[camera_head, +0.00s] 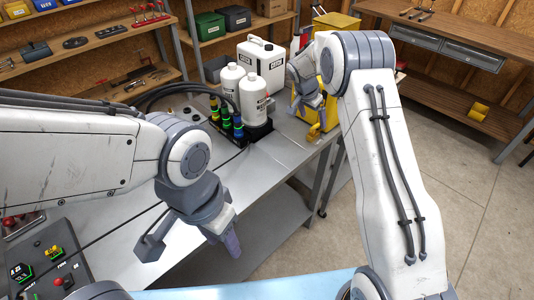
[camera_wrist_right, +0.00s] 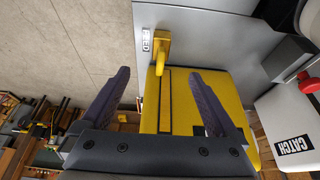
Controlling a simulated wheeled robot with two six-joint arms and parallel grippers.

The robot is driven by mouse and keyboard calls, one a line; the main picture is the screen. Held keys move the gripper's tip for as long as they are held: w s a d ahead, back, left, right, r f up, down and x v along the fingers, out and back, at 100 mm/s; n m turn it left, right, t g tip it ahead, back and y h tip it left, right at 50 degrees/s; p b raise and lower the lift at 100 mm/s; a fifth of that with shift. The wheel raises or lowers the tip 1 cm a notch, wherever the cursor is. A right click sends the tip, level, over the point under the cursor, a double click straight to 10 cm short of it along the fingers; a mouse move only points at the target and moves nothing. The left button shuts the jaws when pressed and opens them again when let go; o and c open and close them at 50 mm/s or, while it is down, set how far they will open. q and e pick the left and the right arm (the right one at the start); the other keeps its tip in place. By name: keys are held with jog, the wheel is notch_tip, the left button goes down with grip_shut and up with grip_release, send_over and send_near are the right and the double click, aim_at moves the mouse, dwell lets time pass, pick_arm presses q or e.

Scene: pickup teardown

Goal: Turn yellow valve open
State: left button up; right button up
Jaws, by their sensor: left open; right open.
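The yellow valve handle (camera_wrist_right: 161,52) shows in the right wrist view on a grey panel beside a FEED label. In the head view it is a small yellow piece (camera_head: 313,132) at the bench's front edge. My right gripper (camera_wrist_right: 160,74) is open and empty, its two dark fingers pointing at the handle from either side, apparently short of it. In the head view this gripper (camera_head: 308,97) is partly hidden by its own arm. My left gripper (camera_head: 232,242) hangs open and empty in front of the bench, far from the valve.
A yellow container (camera_wrist_right: 180,112) stands below the valve in the wrist view. White bottles (camera_head: 252,93) and a white jug (camera_head: 262,58) stand on the bench (camera_head: 285,150) near my right gripper. A control panel (camera_head: 42,262) lies at lower left. The floor (camera_head: 480,200) at right is clear.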

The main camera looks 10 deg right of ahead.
jog(key=b+v, duration=0.2)
jog(key=v, duration=0.5)
jog(key=s+a+r+n+y, duration=0.1)
jog(key=s+a+n, duration=0.4)
jog(key=s+a, duration=0.3)
jog(key=s+a+r+n+g+y+b, duration=0.1)
jog(key=s+a+n, duration=0.3)
jog(key=s, duration=1)
jog(key=shift+a+r+n+y, duration=0.3)
jog(key=shift+a+n+y, duration=0.15)
jog(key=shift+a, duration=1.45)
jog(key=s+f+n+g+y, duration=0.1)
jog(key=s+n, duration=0.6)
jog(key=s, duration=1.4)
jog(key=shift+a+f+n+g+y, duration=0.35)
jog(key=shift+a+f+g, duration=0.05)
jog(key=shift+f, duration=0.05)
